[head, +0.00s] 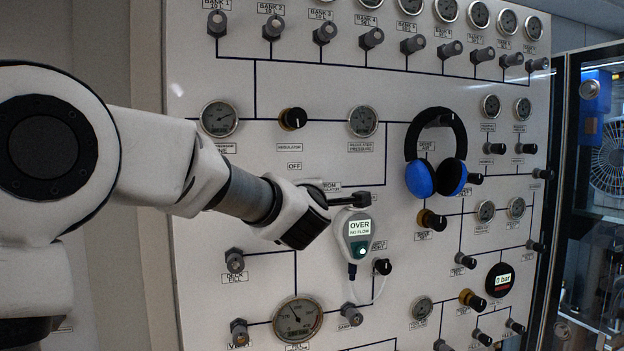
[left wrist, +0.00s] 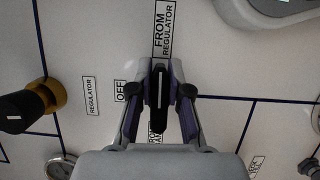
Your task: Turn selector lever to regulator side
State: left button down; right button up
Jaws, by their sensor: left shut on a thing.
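The selector lever (left wrist: 159,98) is a black handle with a white line along it, between the two fingers of my left gripper (left wrist: 160,90) in the left wrist view. The gripper is shut on it. The white line runs up and down in that view, with the FROM REGULATOR label (left wrist: 163,28) above its upper end. An OFF label (left wrist: 120,91) is just left of the fingers. A lower label is partly hidden by the gripper. In the head view my left gripper (head: 328,208) is at the panel, and the fingers and lever are hard to tell apart.
A handheld meter (head: 357,236) reading OVER / NO FLOW hangs close right of the gripper. Blue-and-black headphones (head: 435,178) hang further right. The regulator knob (head: 293,119) is above the arm. Gauges and several valve knobs surround the area on the white panel (head: 270,85).

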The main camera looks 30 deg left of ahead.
pick_arm(q)
jog(key=shift+f+m, duration=0.15)
jog(key=shift+m, duration=0.15)
jog(key=c, duration=1.1)
grip_release()
jog(key=shift+a, duration=0.1)
